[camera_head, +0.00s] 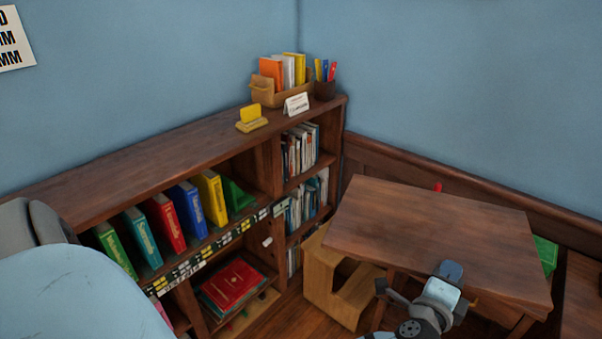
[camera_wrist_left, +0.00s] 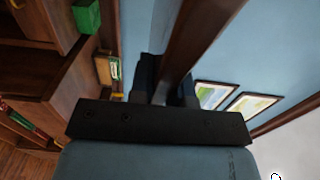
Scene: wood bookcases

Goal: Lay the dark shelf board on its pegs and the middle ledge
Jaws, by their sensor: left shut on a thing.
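The dark shelf board (camera_head: 430,230) is a broad brown panel in the right half of the head view, in front of the wall. My left gripper (camera_head: 450,272) is at its near edge and shut on it. In the left wrist view the board (camera_wrist_left: 200,38) shows edge-on, as a brown strip rising from between the dark fingers (camera_wrist_left: 165,85). The wood bookcase (camera_head: 150,160) stands along the wall to the left, apart from the board. I cannot make out the pegs or the middle ledge. My right gripper is not in view.
Coloured books (camera_head: 165,220) and a green block (camera_head: 237,195) fill the bookcase's upper bay. A red book (camera_head: 232,284) lies lower down. A cardboard box (camera_head: 262,90) and yellow stand (camera_head: 251,118) sit on top. A light wood step stool (camera_head: 318,275) stands left of the board.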

